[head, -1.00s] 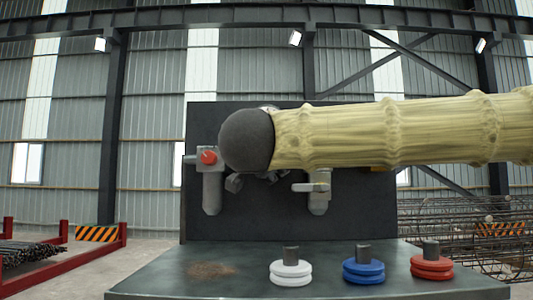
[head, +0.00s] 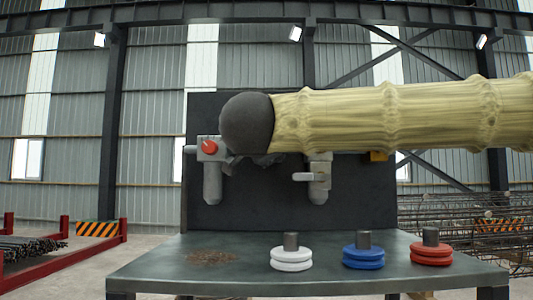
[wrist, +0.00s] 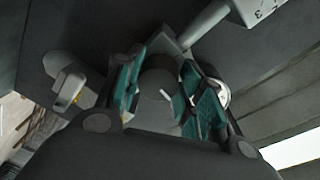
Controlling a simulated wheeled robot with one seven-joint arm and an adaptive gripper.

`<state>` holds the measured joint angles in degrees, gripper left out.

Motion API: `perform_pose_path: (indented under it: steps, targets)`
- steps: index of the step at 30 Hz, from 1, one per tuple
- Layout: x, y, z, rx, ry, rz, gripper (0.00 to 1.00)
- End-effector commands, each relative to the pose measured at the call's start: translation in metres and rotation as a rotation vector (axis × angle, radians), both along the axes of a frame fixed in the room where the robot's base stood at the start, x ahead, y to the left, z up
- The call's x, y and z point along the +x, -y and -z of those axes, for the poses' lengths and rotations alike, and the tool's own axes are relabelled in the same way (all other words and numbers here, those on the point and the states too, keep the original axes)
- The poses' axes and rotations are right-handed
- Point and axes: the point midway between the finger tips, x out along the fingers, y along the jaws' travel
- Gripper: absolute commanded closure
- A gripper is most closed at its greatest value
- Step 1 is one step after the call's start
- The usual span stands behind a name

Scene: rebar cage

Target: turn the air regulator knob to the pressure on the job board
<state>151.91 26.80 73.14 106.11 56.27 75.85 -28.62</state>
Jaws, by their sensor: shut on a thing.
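In the wrist view my gripper (wrist: 164,74) is shut on a dark grey round knob (wrist: 155,88), with teal pads on both sides of it. A short white mark shows on the knob's face. A round white-rimmed gauge (wrist: 223,95) sits behind the right finger, mostly hidden, so its reading cannot be seen. In the head view my sleeved arm crosses in front of the dark panel (head: 260,205) and hides the knob and gauge. No job board figures can be read in either view.
On the panel, a grey unit with a red knob (head: 209,147) is at left and a grey valve (head: 318,178) at right. White (head: 291,258), blue (head: 363,257) and red (head: 431,254) ringed pieces stand on the bench (head: 140,268). The bench's left side is clear except for a brown patch.

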Motion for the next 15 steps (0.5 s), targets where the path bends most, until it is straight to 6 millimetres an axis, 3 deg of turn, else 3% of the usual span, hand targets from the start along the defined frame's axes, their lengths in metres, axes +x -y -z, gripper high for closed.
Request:
perform_pose_path:
  steps: [11,12,15]
  targets:
    - [0.0,-0.0006,0.0018,0.023,-0.003,-0.001,0.86]
    - [0.0,-0.0006,0.0018,0.023,-0.003,-0.001,0.55]
    - [0.0,-0.0006,0.0014,0.023,-0.003,-0.001,0.41]
